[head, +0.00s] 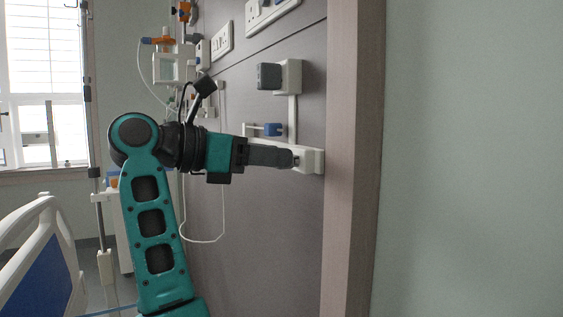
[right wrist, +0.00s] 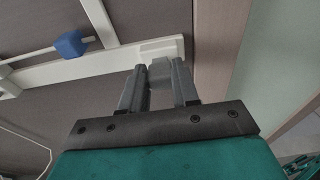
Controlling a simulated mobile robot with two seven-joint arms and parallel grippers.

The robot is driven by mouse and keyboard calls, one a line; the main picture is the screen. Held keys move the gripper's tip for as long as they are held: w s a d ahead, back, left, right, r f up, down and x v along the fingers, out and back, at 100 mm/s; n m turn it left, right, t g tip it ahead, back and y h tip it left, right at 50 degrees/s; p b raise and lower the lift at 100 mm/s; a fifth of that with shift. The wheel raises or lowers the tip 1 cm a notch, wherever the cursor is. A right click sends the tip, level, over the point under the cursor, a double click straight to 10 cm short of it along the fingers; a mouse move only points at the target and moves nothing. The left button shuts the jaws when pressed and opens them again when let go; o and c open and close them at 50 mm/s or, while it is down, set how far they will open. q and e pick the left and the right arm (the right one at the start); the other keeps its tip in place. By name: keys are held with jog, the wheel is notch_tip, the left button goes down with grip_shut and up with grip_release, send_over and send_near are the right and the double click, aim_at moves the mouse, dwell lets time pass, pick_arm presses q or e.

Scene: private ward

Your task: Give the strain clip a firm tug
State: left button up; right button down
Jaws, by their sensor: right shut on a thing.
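My right gripper (head: 290,158) reaches in from the left to the white fitting on the grey wall panel. In the right wrist view its two dark fingers stand on either side of a small grey block (right wrist: 160,72), which I take to be the strain clip. The fingers are closed on it. The block sits at the end of a white rail (right wrist: 90,63) and seems still against it. In the head view the fingers hide most of the block. My left gripper is in neither view.
A blue piece (head: 273,129) on a thin white rod sits just above the rail. A dark grey plug (head: 268,76) sticks out from a white box higher up. A wooden post (head: 352,160) stands close on the right. A white cable loop (head: 222,215) hangs below left.

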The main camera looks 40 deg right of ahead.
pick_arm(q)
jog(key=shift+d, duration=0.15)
pick_arm(e)
jog(key=c, duration=0.8)
grip_release()
jog(key=shift+d, duration=0.1)
jog(key=shift+o, duration=0.2)
